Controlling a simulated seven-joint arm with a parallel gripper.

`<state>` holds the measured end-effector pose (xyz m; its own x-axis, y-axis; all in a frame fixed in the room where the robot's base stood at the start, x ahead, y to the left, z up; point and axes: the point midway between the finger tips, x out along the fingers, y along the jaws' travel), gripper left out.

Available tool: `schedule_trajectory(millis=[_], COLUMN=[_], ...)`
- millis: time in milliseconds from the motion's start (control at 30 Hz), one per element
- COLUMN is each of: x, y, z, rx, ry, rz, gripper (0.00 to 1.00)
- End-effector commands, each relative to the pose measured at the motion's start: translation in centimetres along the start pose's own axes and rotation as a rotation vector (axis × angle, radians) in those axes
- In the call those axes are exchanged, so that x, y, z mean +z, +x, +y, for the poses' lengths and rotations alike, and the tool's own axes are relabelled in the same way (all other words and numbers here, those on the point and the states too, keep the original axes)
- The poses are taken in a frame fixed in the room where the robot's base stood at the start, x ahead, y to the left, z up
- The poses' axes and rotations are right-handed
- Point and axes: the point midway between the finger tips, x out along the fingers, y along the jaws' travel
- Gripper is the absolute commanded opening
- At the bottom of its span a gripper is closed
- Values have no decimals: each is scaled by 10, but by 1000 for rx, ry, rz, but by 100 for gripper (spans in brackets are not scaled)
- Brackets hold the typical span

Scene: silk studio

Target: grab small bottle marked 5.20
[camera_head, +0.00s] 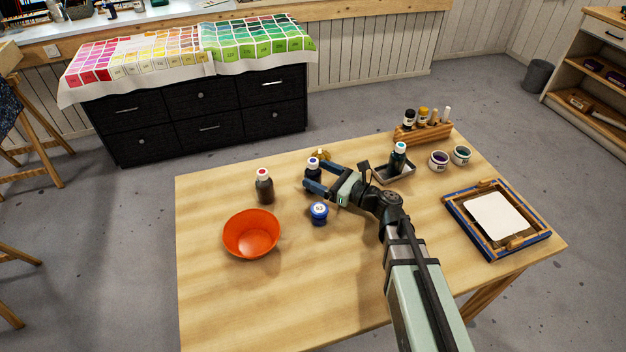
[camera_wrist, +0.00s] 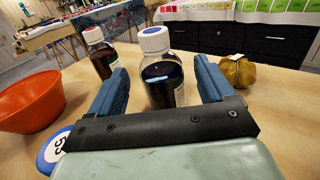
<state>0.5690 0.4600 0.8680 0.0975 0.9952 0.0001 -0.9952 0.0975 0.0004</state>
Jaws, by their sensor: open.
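A small dark bottle with a blue and white cap (camera_head: 312,171) stands upright on the table. In the wrist view the bottle (camera_wrist: 163,84) is between the two blue fingers of my gripper (camera_wrist: 160,72), with a gap visible on each side. My gripper (camera_head: 311,175) is open and comes in from the right in the head view. I cannot read a 5.20 mark on this bottle. A dark bottle with a red cap (camera_head: 264,187) stands to the left, also in the wrist view (camera_wrist: 101,55). Another dark bottle with a pale cap (camera_head: 397,160) stands on a small tray (camera_head: 406,174).
A blue-lidded jar (camera_head: 319,213) sits just in front of my gripper. An orange bowl (camera_head: 252,234) is at left front. A small gold object (camera_wrist: 237,71) lies behind the bottle. A wooden rack (camera_head: 425,133), two jars and a frame (camera_head: 533,238) are at right. The front left table is clear.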

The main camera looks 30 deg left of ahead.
Motion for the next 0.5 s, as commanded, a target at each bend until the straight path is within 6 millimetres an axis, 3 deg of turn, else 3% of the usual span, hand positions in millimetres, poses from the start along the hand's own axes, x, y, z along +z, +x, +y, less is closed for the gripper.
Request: schedule_trajectory(millis=[200,433,500], x=[-1,-1,-1], y=[26,27,27], z=[-1,-1,-1], rx=[1,-1,-1], ry=[-1,0,0], rz=[0,0,0], gripper=[82,82,76])
